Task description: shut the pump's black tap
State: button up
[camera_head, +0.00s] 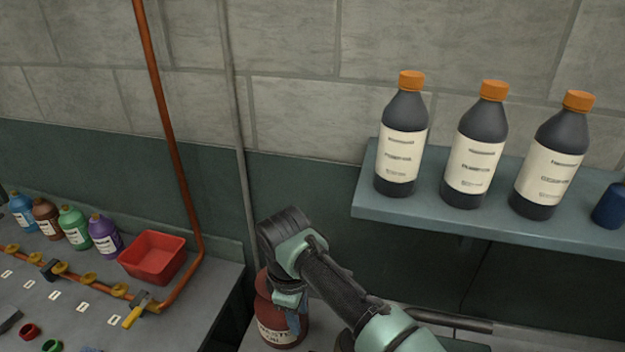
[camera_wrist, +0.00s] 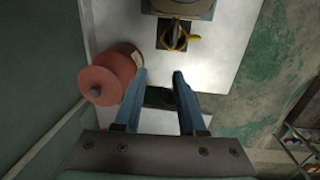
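My gripper (camera_wrist: 160,88) is open, its two blue fingers apart with nothing held between them. It also shows in the head view (camera_head: 290,312), pointing down in front of a red-brown bottle. In the wrist view, a dark, flat shape (camera_wrist: 160,97) shows between the fingers at the edge of a pale bench top; I cannot tell whether it is the black tap. Above it, a grey body (camera_wrist: 182,8), perhaps the pump, is cut off by the top edge. Below that body is a dark fitting with a yellow handle (camera_wrist: 176,40). The pump is not clearly seen in the head view.
The red-brown bottle (camera_wrist: 108,76) stands just left of the fingers; its label shows in the head view (camera_head: 279,333). A shelf (camera_head: 450,218) with dark, orange-capped bottles is at right. A red tray (camera_head: 154,258) and copper piping (camera_head: 165,110) are at left.

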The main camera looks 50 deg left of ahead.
jog(key=d, duration=0.1)
jog(key=d+f+h, duration=0.1)
jog(key=d, duration=0.1)
jog(key=shift+w+d+f, duration=0.15)
jog(key=shift+w+d, duration=0.05)
jog(key=shift+w, duration=0.05)
jog(key=f+b, duration=0.4)
jog(key=f, duration=0.1)
jog(key=f+b, duration=0.2)
jog(key=f, duration=0.1)
jog(key=shift+w+d, duration=0.25)
jog(key=shift+d, duration=0.1)
jog(key=shift+f, duration=0.1)
grip_shut()
dwell(1.2)
